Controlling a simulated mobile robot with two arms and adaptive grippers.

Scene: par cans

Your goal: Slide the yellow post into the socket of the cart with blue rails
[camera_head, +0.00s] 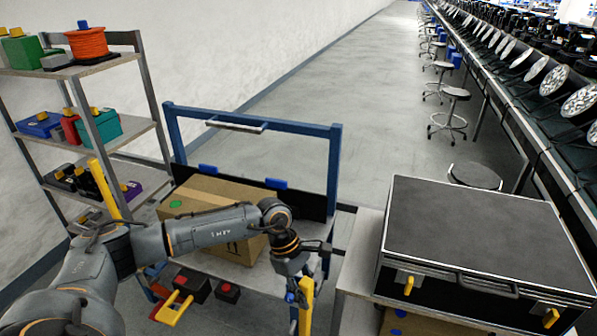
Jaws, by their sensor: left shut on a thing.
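The cart with blue rails (336,165) stands in front of me, its far rail upright behind a cardboard box. My left gripper (298,292) is shut on a yellow post (306,312), which is upright at the cart's near right corner. Another yellow post (104,188) stands slightly tilted at the cart's left side, its lower part hidden behind my left arm. I cannot make out the socket or whether the held post is inside it. My right gripper is not in view.
A cardboard box (212,197) sits on the cart. A black case (485,232) lies on a bench at right. A shelf (130,131) with coloured boxes stands at left. Stools (452,95) and a long row of lamps (553,80) line the right; the middle floor is clear.

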